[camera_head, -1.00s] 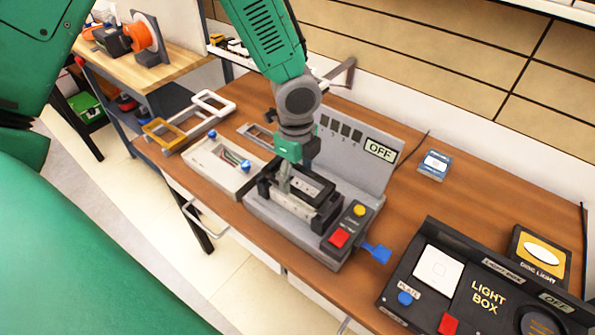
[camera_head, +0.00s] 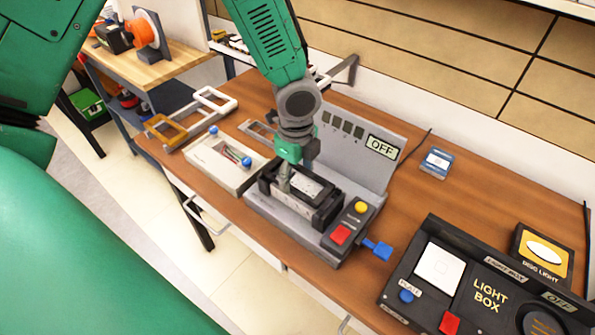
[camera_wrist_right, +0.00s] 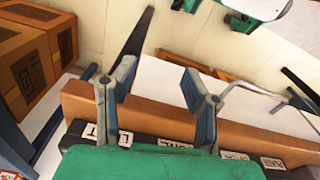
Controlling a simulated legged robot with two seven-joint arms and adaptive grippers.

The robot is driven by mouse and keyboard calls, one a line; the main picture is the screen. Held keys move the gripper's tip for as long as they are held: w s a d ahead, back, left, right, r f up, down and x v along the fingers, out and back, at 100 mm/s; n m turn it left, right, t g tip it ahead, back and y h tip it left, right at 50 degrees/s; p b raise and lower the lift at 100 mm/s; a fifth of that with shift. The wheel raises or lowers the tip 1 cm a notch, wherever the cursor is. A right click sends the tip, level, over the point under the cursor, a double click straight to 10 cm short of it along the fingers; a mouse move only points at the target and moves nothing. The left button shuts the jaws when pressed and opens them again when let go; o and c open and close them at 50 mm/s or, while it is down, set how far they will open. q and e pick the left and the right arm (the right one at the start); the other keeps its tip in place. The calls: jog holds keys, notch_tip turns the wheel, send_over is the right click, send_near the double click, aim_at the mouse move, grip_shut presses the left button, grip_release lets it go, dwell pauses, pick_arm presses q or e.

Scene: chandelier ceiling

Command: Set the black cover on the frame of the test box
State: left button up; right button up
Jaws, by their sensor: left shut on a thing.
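The test box (camera_head: 355,165) is grey, with an upright back panel that reads OFF, a red button, a yellow knob and a blue lever (camera_head: 378,249). The black cover (camera_head: 325,214) is a dark rectangular rim on the box's left part, around a pale block (camera_head: 292,203). Whether it rests fully on the frame I cannot tell. My left gripper (camera_head: 286,184) points down into the cover and is shut on its near-left side; the fingertips are partly hidden. My right gripper (camera_wrist_right: 158,88) shows in the right wrist view, open and empty.
A light box (camera_head: 488,288) stands at the front right, with a disc light (camera_head: 543,252) behind it. A small blue-white box (camera_head: 436,161) lies near the wall. A white tray (camera_head: 222,168) sits left of the test box.

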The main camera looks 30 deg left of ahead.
pick_arm(q)
jog(key=shift+d, duration=0.85)
jog(key=shift+a+f, duration=0.3)
jog(key=shift+a, duration=0.5)
jog(key=shift+f, duration=0.1)
jog(key=shift+d+f, duration=0.3)
jog(key=shift+c, duration=1)
pick_arm(e)
jog(key=shift+d+f, duration=0.4)
jog(key=shift+d, duration=0.3)
pick_arm(q)
jog(key=shift+s+a, duration=0.1)
jog(key=shift+a, duration=0.15)
pick_arm(e)
jog(key=shift+a, duration=0.1)
pick_arm(q)
jog(key=shift+d, duration=0.1)
pick_arm(e)
jog(key=shift+r, duration=0.4)
